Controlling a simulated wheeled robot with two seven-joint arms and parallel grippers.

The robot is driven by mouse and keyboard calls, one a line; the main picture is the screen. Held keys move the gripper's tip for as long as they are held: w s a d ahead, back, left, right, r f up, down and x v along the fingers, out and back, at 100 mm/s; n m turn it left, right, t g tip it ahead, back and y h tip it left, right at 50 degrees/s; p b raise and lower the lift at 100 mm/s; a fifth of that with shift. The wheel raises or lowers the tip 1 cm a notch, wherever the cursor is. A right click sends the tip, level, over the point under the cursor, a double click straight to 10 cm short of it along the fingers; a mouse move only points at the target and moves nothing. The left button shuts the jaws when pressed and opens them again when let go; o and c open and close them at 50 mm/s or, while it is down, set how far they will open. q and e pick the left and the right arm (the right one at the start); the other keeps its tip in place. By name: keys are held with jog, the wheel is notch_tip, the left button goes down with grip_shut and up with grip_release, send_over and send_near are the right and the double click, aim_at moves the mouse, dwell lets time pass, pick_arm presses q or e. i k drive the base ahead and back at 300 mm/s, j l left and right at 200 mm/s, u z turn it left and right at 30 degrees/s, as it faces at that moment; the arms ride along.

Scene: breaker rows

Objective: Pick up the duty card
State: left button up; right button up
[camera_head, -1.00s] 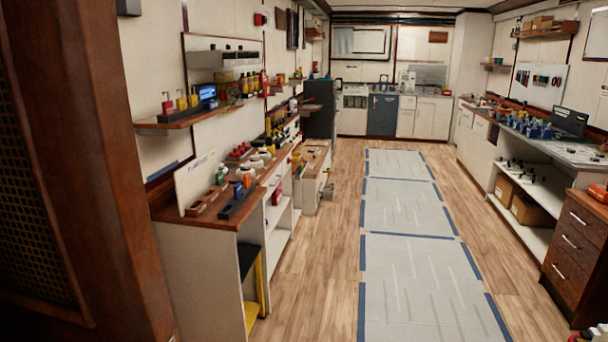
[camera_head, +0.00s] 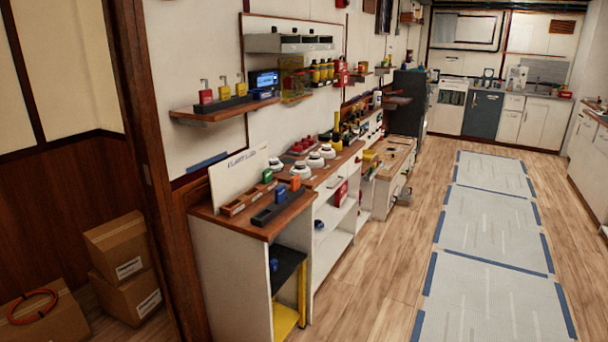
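I cannot make out a duty card for certain. A white upright board (camera_head: 238,176) with blurred lettering stands at the back of the near left counter (camera_head: 205,213). In front of it are a brown wooden tray (camera_head: 246,199) and a dark holder (camera_head: 283,206) with small coloured items, among them an orange one (camera_head: 295,183) and a blue one (camera_head: 281,194). Any card among these is too small to tell. Neither of my grippers is in view.
A wooden post (camera_head: 150,150) stands at the left, with cardboard boxes (camera_head: 125,265) beyond it. A shelf (camera_head: 222,110) with padlock-like items hangs above the counter. The floor with grey mats (camera_head: 490,245) is clear on the right.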

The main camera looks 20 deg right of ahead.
aim_at(267, 174)
jog(key=i+l, duration=0.1)
jog(key=l, duration=0.3)
jog(key=i+l, duration=0.15)
jog(key=l, duration=0.2)
jog(key=i+l, duration=0.1)
jog(key=l, duration=0.3)
jog(key=i+l+u, duration=0.1)
jog(key=i+l, duration=0.15)
jog(key=l, duration=0.2)
jog(key=i+l+u, duration=0.15)
jog(key=l, duration=0.3)
jog(key=i+l+u, duration=0.1)
jog(key=i+l, duration=0.15)
jog(key=l, duration=0.2)
jog(key=i+l+u, duration=0.1)
jog(key=l, duration=0.4)
jog(key=i+l+u, duration=0.15)
jog(key=l, duration=0.35)
jog(key=i+l+u, duration=0.1)
jog(key=l, duration=0.4)
jog(key=i+l+u, duration=0.1)
jog(key=l, duration=0.45)
jog(key=i+l+u, duration=0.15)
jog(key=l, duration=0.35)
